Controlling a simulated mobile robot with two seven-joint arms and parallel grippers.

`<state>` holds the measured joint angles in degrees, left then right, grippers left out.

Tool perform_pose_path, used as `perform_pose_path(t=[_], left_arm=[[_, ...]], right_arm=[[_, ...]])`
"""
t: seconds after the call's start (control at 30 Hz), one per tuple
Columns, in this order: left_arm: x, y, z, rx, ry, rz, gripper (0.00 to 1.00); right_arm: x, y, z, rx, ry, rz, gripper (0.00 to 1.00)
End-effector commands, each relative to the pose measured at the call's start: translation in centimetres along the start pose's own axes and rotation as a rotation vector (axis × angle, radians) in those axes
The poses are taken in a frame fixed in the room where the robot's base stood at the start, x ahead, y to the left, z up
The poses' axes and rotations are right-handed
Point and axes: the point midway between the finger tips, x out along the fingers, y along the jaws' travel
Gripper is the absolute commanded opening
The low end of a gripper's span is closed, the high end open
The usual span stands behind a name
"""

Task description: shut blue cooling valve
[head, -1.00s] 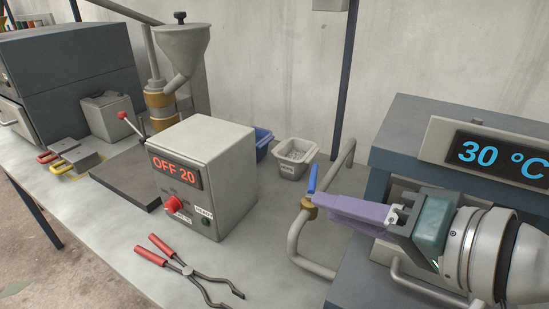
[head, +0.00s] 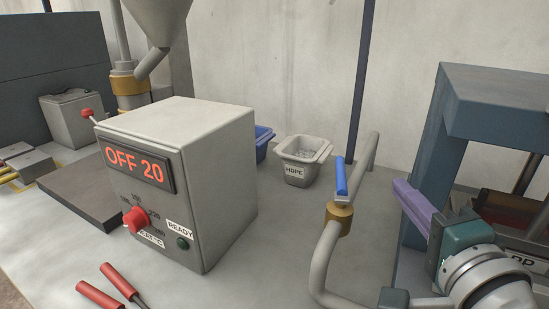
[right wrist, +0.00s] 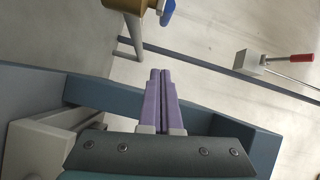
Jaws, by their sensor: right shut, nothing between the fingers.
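The cooling valve has a blue lever handle (head: 341,178) standing nearly upright on a brass body (head: 339,217), set in a grey pipe (head: 325,262). My right gripper (head: 402,188) has purple fingers, closed together and empty. It is to the right of the valve, in front of the blue-grey frame, apart from the handle. In the right wrist view the closed fingertips (right wrist: 160,73) point toward the pipe, with the blue handle (right wrist: 168,12) and brass body (right wrist: 130,5) at the top edge, partly cut off. My left gripper is not in view.
A control box (head: 205,160) reading OFF 20 stands to the left of the valve. An HDPE tub (head: 297,172) and a blue bin (head: 263,138) are behind. Red-handled tongs (head: 100,295) lie at front left. The blue-grey frame (head: 495,95) is close on the right.

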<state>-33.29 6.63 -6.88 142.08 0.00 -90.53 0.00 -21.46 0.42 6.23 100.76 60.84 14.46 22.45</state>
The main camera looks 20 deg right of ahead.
Motion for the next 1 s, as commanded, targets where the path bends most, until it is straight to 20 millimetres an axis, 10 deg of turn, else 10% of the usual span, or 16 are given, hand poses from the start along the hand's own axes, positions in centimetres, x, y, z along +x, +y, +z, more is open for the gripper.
perform_pose_path(t=[0.27, 1.0], left_arm=[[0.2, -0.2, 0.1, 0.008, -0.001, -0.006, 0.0], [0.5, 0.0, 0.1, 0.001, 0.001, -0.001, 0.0]], right_arm=[[6.2, -0.1, 0.0, 0.0, 0.0, -0.004, 0.0], [6.8, 0.0, 3.9, -0.002, -0.003, -0.001, 0.0]])
